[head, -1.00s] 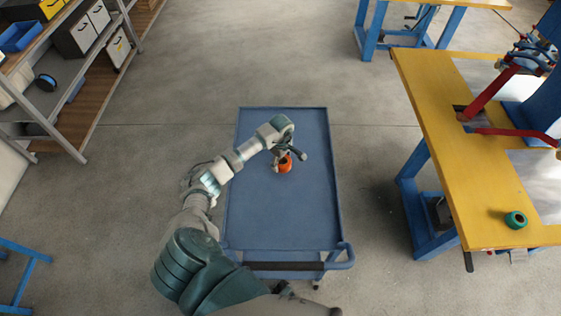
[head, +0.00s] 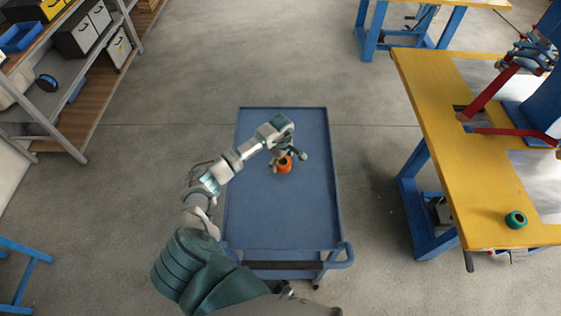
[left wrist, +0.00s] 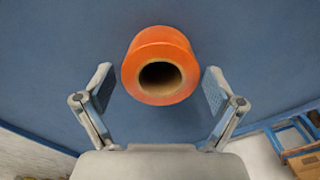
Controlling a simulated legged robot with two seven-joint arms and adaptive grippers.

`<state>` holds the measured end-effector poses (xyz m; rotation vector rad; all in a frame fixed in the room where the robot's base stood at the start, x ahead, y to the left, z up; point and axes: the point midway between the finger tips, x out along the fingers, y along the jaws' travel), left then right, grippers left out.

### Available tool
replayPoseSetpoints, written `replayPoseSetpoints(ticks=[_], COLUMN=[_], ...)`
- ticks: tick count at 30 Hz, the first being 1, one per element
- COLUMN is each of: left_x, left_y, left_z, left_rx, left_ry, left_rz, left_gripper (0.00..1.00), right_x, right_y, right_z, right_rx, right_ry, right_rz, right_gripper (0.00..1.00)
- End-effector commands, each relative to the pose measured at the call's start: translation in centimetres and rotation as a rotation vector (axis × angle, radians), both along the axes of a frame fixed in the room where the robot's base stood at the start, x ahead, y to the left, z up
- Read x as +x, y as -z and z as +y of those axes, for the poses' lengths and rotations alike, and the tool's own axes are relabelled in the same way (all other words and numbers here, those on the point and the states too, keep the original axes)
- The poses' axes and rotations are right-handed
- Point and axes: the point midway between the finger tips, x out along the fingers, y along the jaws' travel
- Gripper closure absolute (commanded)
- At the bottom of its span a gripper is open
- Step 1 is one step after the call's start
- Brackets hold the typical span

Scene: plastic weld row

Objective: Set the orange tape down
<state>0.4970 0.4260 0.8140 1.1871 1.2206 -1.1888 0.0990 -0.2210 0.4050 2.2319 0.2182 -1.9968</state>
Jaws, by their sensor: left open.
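The orange tape (head: 284,164) is a roll on the top of the blue cart (head: 270,218), near the middle. It also shows in the left wrist view (left wrist: 150,88), with its dark core hole facing the camera. My left gripper (head: 286,158) is above and beside the roll. In the left wrist view its two fingers (left wrist: 160,88) are spread wide, one on each side of the tape, with gaps between them and the roll. The gripper is open and empty. Part of the tape is hidden by the gripper in the head view. My right gripper is not in view.
A yellow workbench (head: 460,170) stands to the right, with a green tape roll (head: 515,219) and red clamp arms (head: 497,93) on it. Grey shelving (head: 100,85) with bins is at the upper left. The cart top around the tape is clear.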

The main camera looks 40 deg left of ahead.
Motion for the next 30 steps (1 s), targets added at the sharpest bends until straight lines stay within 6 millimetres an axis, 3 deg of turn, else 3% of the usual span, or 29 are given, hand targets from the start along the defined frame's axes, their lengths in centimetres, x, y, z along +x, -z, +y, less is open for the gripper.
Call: replayPoseSetpoints(ticks=[5, 9, 15, 20, 30], left_x=[0.1, 0.1, 0.1, 0.0, 0.0], left_y=[-3.9, -7.1, -10.4, -11.4, -11.5], left_z=[0.4, 0.4, 0.3, 0.2, 0.2], left_rx=[0.004, 0.003, 0.001, 0.001, 0.000], left_ry=[0.001, 0.000, 0.000, -0.001, -0.001], left_rz=[-0.006, -0.006, -0.004, -0.001, -0.001], left_gripper=[0.07, 0.07, 0.07, 0.07, 0.07], right_x=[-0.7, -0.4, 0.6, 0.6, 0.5], right_y=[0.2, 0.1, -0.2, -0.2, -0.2], right_z=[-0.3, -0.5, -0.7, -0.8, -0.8], right_rx=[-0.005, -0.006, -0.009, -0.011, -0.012], right_ry=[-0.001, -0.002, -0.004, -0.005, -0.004], right_rz=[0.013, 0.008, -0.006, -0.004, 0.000], right_gripper=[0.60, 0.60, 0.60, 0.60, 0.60])
